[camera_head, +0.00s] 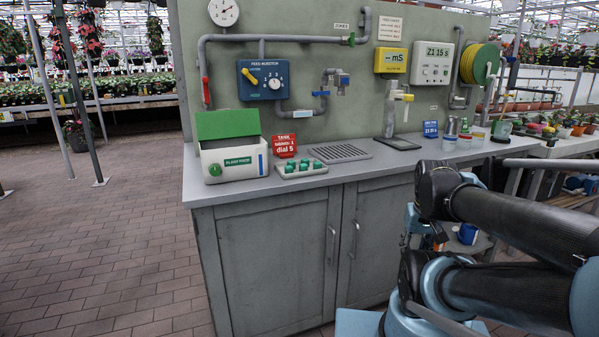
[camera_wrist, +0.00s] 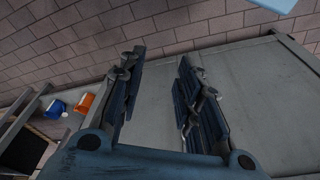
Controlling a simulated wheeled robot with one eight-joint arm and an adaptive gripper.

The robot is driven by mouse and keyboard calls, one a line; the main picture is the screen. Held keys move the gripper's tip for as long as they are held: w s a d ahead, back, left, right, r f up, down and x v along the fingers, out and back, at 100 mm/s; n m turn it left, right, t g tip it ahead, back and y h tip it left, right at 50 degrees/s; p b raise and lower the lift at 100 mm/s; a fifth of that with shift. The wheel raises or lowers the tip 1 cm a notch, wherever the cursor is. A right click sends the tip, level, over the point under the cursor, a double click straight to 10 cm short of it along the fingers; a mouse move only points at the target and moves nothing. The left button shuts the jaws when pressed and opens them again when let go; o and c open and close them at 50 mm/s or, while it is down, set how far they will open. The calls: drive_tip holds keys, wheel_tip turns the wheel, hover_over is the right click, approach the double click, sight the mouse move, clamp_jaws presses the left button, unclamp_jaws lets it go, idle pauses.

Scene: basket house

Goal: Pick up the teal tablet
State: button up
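Several small teal tablets (camera_head: 303,163) sit in a light tray (camera_head: 318,172) on the grey counter. The tray stands in front of a red sign reading tablets 1, dial 5 (camera_head: 284,146). My gripper (camera_wrist: 160,78) shows in the wrist view with its two dark fingers apart and nothing between them. It points down past a grey cabinet panel toward the brick floor, away from the tray. In the head view my arm is at the lower right, and the fingers are not clearly seen. The tablets do not show in the wrist view.
A white box with an open green lid (camera_head: 234,163) stands left of the tray. A drain grille (camera_head: 341,152) lies to its right. A blue feed injector (camera_head: 263,80) and pipes are on the wall behind.

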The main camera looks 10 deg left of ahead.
drive_tip(key=shift+d, duration=0.15)
drive_tip(key=w+a+r+n+g+y, duration=0.1)
drive_tip(key=w+a+r+n, duration=0.9)
drive_tip(key=r, duration=0.3)
drive_tip(key=w+a+r+n+g+y, duration=0.2)
drive_tip(key=w+a+r+n, duration=0.5)
drive_tip(key=w+a+r, duration=0.5)
drive_tip(key=w+a+r+n+g, duration=0.1)
drive_tip(key=w+a+r+n, duration=0.1)
drive_tip(key=a+n, duration=0.3)
drive_tip(key=w+a+r+n, duration=0.1)
drive_tip(key=a+r+n, duration=0.15)
drive_tip(key=a, duration=0.55)
hover_over(290, 166)
drive_tip(key=d, duration=0.2)
drive_tip(key=shift+m, duration=0.25)
drive_tip(key=f, duration=1)
drive_tip(key=shift+w+f, duration=0.15)
drive_tip(key=shift+w, duration=0.05)
drive_tip(key=shift+a+x, duration=0.15)
drive_tip(key=shift+x, duration=1.2)
drive_tip(key=shift+a+x, duration=0.1)
drive_tip(key=shift+x, duration=1.25)
drive_tip(key=c, duration=0.6)
